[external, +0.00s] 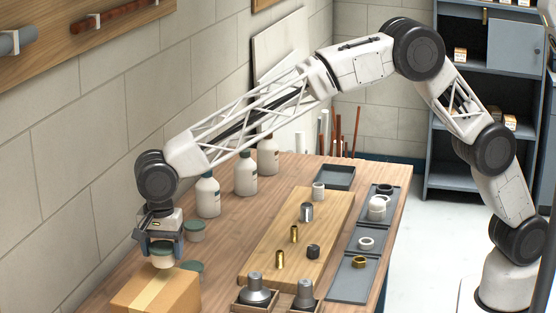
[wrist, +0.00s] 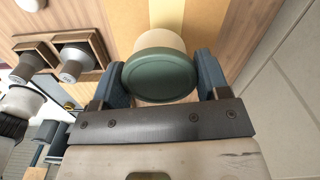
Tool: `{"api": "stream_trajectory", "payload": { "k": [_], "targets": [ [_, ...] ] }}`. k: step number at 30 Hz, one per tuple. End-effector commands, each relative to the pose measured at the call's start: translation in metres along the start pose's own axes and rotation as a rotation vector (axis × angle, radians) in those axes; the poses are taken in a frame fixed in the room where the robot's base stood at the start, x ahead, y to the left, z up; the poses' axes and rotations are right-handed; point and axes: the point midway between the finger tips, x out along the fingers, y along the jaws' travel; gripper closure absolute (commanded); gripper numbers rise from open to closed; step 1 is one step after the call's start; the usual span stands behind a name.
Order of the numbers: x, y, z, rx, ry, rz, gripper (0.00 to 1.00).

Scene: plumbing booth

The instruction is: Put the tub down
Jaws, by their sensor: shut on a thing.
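A cream tub with a green lid (external: 163,257) is between the fingers of my gripper (external: 162,250), which is shut on it. In the wrist view the tub's green lid (wrist: 160,75) faces the camera, with a blue-grey finger on each side. The tub is over the cardboard box (external: 155,292) at the table's front left; the box also shows behind it in the wrist view (wrist: 207,22). I cannot tell whether the tub's base touches the box.
White bottles (external: 208,195) stand along the wall side. A wooden board (external: 264,257) with several fittings lies mid-table. Grey trays (external: 352,284) with rings line the right edge. Two grey fittings in wooden holders (external: 254,290) stand at the front. A strip of table between box and board is clear.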

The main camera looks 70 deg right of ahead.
Motion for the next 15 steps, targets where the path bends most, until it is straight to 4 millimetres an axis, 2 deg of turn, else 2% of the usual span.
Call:
{"api": "stream_trajectory", "payload": {
  "k": [9, 15],
  "targets": [
    [0.003, -0.031, 0.012, 0.0, 0.0, -0.001, 0.57],
    [0.003, -0.042, 0.017, 0.0, 0.0, -0.001, 0.57]
  ]
}}
